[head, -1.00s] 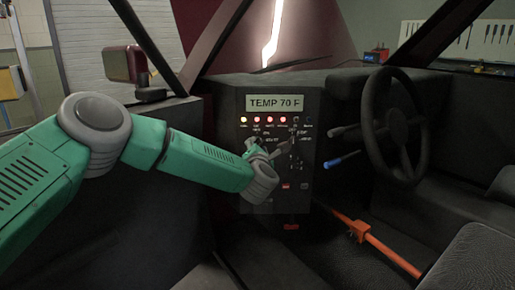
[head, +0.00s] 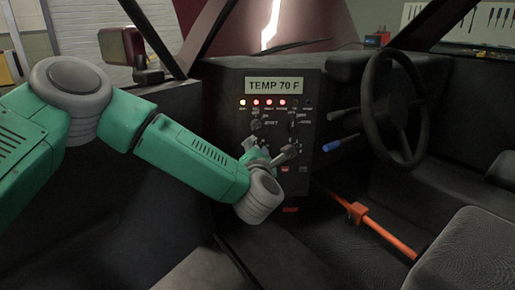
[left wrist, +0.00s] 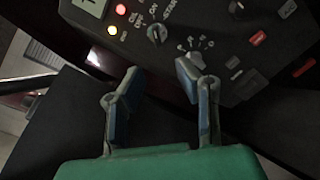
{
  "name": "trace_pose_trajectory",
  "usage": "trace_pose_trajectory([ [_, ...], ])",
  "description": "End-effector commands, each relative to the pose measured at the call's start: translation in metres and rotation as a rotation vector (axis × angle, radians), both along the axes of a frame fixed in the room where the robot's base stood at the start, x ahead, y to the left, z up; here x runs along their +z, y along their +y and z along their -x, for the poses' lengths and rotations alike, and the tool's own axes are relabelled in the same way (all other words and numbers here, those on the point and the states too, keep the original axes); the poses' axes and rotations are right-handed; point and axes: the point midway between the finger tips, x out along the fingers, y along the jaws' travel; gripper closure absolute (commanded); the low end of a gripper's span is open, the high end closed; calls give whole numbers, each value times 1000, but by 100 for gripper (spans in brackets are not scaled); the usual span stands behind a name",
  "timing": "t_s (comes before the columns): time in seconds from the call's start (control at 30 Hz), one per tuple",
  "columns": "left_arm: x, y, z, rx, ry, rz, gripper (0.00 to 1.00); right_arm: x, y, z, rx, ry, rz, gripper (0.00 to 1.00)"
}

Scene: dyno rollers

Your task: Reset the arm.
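My left arm (head: 185,150) is green and grey and comes in from the left. My left gripper (head: 268,152) is in front of the lower part of the dark control panel (head: 232,100). In the left wrist view my left gripper (left wrist: 158,80) has its two blue-grey fingers spread apart with nothing between them. The panel's knobs (left wrist: 157,34) lie beyond the fingertips, apart from them. The panel display (head: 274,86) reads TEMP 70 F, and one yellow and several red lights are lit below it. My right gripper is not in view.
A steering wheel (head: 393,105) and a blue-tipped stalk (head: 340,143) are right of the panel. A seat (head: 470,255) fills the lower right. A side mirror (head: 122,45) stands at the left.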

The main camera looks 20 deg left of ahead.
Motion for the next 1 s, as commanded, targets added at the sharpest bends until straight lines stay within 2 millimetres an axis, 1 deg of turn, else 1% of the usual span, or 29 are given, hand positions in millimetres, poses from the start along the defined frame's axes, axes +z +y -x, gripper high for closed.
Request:
trace_pose_trajectory([
  [0.27, 0, 0, 1, 0, 0, 0, 71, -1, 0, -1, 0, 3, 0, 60],
  [0.37, -4, -3, 3, -13, 14, -19, 71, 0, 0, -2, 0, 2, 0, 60],
  [0.47, -24, -16, 12, -77, 77, -111, 71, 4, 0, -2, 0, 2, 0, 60],
  [0.53, -50, -28, 26, -157, 156, -228, 71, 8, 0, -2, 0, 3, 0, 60],
  [0.57, -63, -34, 34, -200, 196, -290, 71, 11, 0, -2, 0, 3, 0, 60],
  [0.6, -83, -41, 47, -264, 254, -381, 71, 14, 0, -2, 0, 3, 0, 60],
  [0.63, -99, -46, 58, -316, 298, -453, 71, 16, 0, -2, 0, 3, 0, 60],
  [0.67, -114, -50, 70, -369, 343, -525, 71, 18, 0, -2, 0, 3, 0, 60],
  [0.7, -134, -53, 87, -439, 397, -619, 71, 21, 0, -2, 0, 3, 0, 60],
  [0.77, -163, -55, 114, -548, 476, -758, 71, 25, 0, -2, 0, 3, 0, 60],
  [0.8, -180, -55, 133, -621, 526, -847, 71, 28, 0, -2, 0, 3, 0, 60],
  [0.87, -205, -50, 164, -733, 597, -977, 71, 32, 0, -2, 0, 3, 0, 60],
  [0.9, -221, -46, 185, -811, 641, -1061, 71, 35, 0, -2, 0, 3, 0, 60],
  [0.97, -240, -37, 218, -928, 703, -1182, 71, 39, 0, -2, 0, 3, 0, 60],
  [1.0, -252, -29, 240, -1010, 742, -1258, 71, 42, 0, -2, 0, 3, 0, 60],
])
